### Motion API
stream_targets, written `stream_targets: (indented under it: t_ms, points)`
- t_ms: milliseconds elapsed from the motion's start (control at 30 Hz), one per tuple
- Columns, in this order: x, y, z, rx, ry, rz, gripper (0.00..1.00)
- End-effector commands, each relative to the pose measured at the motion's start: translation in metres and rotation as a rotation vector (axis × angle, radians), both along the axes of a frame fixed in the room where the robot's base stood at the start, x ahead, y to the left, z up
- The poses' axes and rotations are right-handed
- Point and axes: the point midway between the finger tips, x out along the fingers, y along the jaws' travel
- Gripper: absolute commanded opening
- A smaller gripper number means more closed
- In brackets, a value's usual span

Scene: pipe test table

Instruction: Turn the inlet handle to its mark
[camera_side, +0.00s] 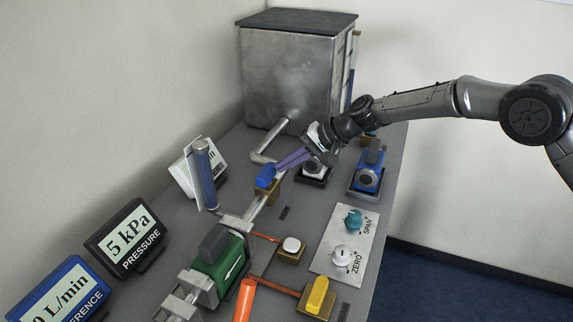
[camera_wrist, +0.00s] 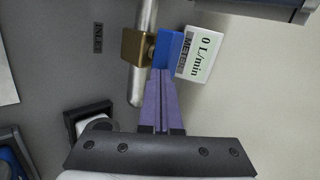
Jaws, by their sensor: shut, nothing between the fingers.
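The blue inlet handle (camera_side: 265,176) sits on a brass valve body (camera_side: 268,190) on the metal pipe. In the wrist view the handle (camera_wrist: 168,48) stands to the right of the brass body (camera_wrist: 136,47), and the label beside the pipe (camera_wrist: 98,37) appears to read INLET. My gripper (camera_side: 279,166) has purple fingers that are shut together with nothing between them. Their tips (camera_wrist: 161,72) are at the near edge of the blue handle; I cannot tell whether they touch it. I cannot make out the handle's mark.
A white meter (camera_wrist: 198,55) reading 0 L/min stands behind the handle. A blue upright cylinder (camera_side: 205,175), a green block with an arrow (camera_side: 219,268) and a pressure display (camera_side: 126,238) reading 5 kPa are nearby. A metal tank (camera_side: 288,75) stands at the back.

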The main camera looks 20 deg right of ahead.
Motion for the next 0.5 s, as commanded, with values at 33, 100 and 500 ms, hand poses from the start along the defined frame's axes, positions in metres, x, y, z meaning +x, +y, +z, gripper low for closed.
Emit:
stream_targets:
  t_ms: [33,100,500]
  points:
    - [0.0011,-0.0005,-0.0002,0.0,0.0,0.011,0.0]
    - [0.0018,-0.0006,-0.0006,-0.001,0.0,0.028,0.0]
    - [0.0106,-0.002,-0.0014,0.0,0.0,0.203,0.0]
